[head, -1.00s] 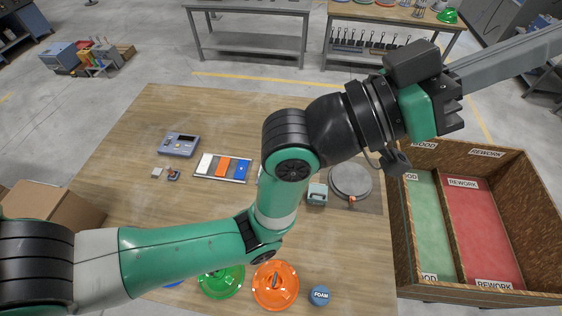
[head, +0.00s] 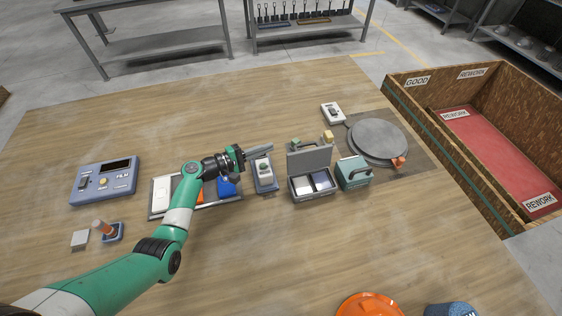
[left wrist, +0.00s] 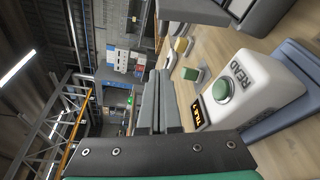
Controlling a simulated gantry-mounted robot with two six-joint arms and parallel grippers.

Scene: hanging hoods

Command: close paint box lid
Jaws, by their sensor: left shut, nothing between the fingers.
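The paint box (head: 314,194) is a small grey box right of the middle of the table in the head view. Its grey lid (head: 309,159) stands open, raised along the far edge. Pale and blue contents show inside. My left gripper (head: 263,150) is shut and empty, just left of the lid and above the table, its fingers pointing right toward the lid. It also shows in the left wrist view (left wrist: 160,88). In that view a grey panel at the top (left wrist: 195,10) may be the lid; I cannot tell for sure. My right gripper is not in view.
A reader with a green button (head: 264,170) stands just left of the box; a teal handled case (head: 353,173) stands close on its right. A round grey plate (head: 378,139) lies beyond. A swatch tray (head: 222,202) lies under my left arm. The front table is mostly clear.

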